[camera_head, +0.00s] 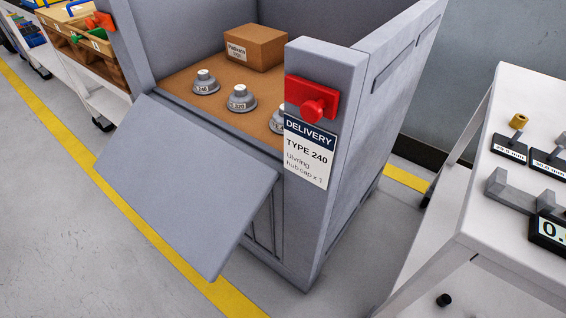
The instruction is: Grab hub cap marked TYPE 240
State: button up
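A grey hub cap marked 240 (206,83) sits upright on the brown floor of the grey delivery crate, at the left. A second hub cap marked 320 (241,99) sits to its right and nearer. A third hub cap (277,121) is partly hidden behind the crate's corner post, and its marking cannot be read. A sign (307,152) on the post reads DELIVERY, TYPE 240, hub cap x 1. The grey delivery crate (348,150) has its front flap (187,185) hanging down and outward. My gripper is not in view.
A cardboard box (256,47) stands at the back of the crate. A red latch (312,97) juts from the post. A white table (510,190) with gauges is at the right. A white cart (88,85) with wooden bins is at the upper left. Floor is clear at the lower left.

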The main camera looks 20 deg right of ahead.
aim_at(205, 84)
jog(key=i+j, duration=0.3)
jog(key=j, duration=0.15)
jog(key=i+j, duration=0.3)
jog(key=j, duration=0.15)
jog(key=i+j, duration=0.3)
jog(key=j, duration=0.15)
jog(key=i+j, duration=0.3)
jog(key=j, duration=0.15)
jog(key=i+j, duration=0.3)
jog(key=j, duration=0.15)
jog(key=i+j, duration=0.3)
jog(key=j+z, duration=0.15)
jog(key=z, duration=0.25)
jog(key=i+j+z, duration=0.1)
jog(key=z, duration=0.3)
jog(key=j+z, duration=0.2)
jog(key=z, duration=0.2)
jog(key=j+z, duration=0.15)
jog(key=z, duration=0.25)
jog(key=j+z, duration=0.15)
jog(key=z, duration=0.25)
